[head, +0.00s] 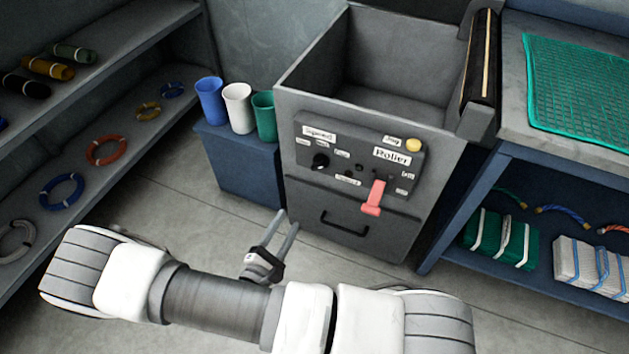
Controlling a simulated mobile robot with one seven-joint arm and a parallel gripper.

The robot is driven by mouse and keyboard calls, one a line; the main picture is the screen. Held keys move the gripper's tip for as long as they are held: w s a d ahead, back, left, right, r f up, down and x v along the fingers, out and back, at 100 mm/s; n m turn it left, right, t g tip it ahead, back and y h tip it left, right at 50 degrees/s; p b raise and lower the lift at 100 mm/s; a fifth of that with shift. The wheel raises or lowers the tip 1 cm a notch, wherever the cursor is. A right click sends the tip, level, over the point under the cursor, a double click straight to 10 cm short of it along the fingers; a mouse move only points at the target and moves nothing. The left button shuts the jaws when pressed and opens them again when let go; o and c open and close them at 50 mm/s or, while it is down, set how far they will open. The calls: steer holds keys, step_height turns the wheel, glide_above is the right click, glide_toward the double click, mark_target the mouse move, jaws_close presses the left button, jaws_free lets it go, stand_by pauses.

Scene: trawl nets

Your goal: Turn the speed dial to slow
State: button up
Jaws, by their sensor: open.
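The speed dial (320,161) is a small black knob at the left of the dark control panel (352,178) on the front of a grey machine. A label above it appears to read "Speed", with smaller labels between that are too small to read surely. Which way the knob points is unclear. My gripper (286,220) is open and empty, its two grey fingers apart and pointing up toward the machine. In the picture it is below and left of the dial, apart from it.
A red lever (374,197) and a yellow button (413,145) share the panel. A drawer handle (344,223) is below. Blue (211,100), white (238,108) and green (264,116) cups stand on a blue cabinet (240,170) at left. Floor shows between shelf and machine.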

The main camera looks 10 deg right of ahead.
mark_target(317, 168)
steer(key=b+x, duration=0.4)
steer(key=x, duration=1.3)
steer(key=shift+w+d, duration=0.1)
jaws_close()
